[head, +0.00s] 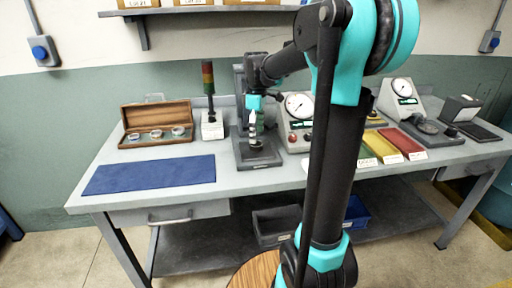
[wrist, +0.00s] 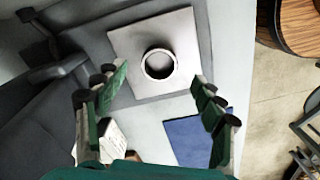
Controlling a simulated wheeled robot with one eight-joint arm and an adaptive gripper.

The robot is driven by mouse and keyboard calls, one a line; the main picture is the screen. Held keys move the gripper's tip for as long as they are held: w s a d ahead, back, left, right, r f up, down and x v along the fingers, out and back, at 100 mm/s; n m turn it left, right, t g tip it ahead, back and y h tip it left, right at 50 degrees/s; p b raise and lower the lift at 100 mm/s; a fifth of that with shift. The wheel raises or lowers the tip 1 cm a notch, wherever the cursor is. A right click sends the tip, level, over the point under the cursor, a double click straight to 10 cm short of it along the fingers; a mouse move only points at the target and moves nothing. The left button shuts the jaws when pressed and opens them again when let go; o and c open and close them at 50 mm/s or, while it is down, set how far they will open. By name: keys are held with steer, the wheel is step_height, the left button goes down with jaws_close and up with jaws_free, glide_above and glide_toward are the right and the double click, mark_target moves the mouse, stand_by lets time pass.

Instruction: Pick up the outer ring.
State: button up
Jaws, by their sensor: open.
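The outer ring (wrist: 158,64), a small metal ring, lies flat on a light grey square plate (wrist: 185,35) in the wrist view. My gripper (wrist: 160,74) is open, its two fingers apart to the left and right of the ring in that picture. The ring is in front of the fingertips, and nothing is held. In the head view my gripper (head: 253,126) points down over the grey machine base (head: 260,162) on the bench.
A wooden box (head: 130,140) with several rings stands at the bench's left, behind a blue mat (head: 150,175). A signal lamp (head: 208,90) stands left of the machine. A dial gauge (head: 299,108) and yellow and red trays (head: 383,147) are to the right.

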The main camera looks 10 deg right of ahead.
mark_target(259, 143)
step_height(259, 143, down, 4)
steer(key=shift+f, duration=0.2)
steer(key=shift+r, duration=0.1)
steer(key=c, duration=1.4)
